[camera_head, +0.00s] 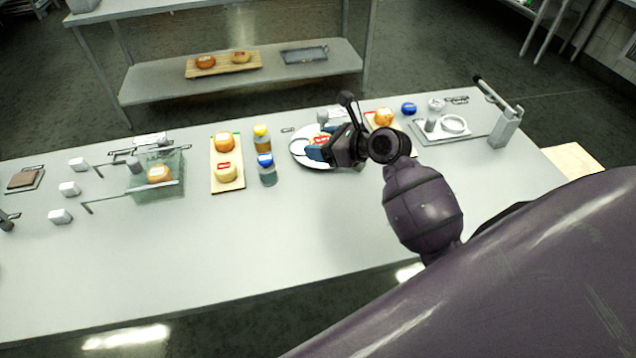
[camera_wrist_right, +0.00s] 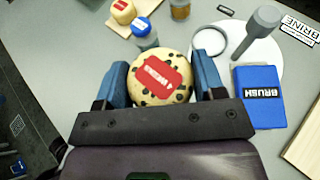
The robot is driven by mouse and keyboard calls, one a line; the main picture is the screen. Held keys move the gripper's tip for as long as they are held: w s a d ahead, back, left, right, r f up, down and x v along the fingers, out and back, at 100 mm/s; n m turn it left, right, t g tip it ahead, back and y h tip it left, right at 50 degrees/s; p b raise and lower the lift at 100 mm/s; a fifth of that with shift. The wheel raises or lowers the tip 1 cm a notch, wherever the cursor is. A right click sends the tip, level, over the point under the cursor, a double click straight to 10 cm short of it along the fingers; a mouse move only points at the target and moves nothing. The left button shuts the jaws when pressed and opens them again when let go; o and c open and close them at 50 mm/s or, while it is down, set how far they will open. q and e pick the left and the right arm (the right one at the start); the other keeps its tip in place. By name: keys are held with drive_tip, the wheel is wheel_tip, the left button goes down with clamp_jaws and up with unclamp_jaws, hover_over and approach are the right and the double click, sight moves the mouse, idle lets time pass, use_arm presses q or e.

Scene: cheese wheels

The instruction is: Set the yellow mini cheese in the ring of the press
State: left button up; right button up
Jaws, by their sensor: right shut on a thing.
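My right gripper (camera_head: 318,150) is shut on a pale yellow, dark-speckled mini cheese (camera_wrist_right: 160,78) with a red label. In the wrist view the cheese sits between the two blue fingers; in the head view the hand mostly hides it. It is beside a round white plate (camera_wrist_right: 268,60) that carries a grey ring (camera_wrist_right: 212,38) and a grey knobbed tool (camera_wrist_right: 258,28). A plain yellow cheese (camera_head: 226,173) with a red label lies on a wooden board. At the right end, a tray holds a white ring (camera_head: 453,124) next to a lever post (camera_head: 506,128).
Two bottles, yellow-capped (camera_head: 261,135) and blue-capped (camera_head: 266,170), stand left of the hand. A clear tank (camera_head: 138,185) with an orange cheese is further left. The table's front is clear.

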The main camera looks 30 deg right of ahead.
drive_tip(key=b, duration=0.2)
hover_over(322, 190)
wheel_tip(322, 190, down, 9)
drive_tip(key=shift+f, duration=0.1)
wheel_tip(322, 190, down, 4)
drive_tip(key=shift+r+b, duration=0.1)
drive_tip(key=shift+b, duration=0.35)
drive_tip(key=shift+f, duration=0.2)
drive_tip(key=shift+r, duration=0.1)
drive_tip(key=o, duration=0.9)
drive_tip(key=shift+o, duration=0.4)
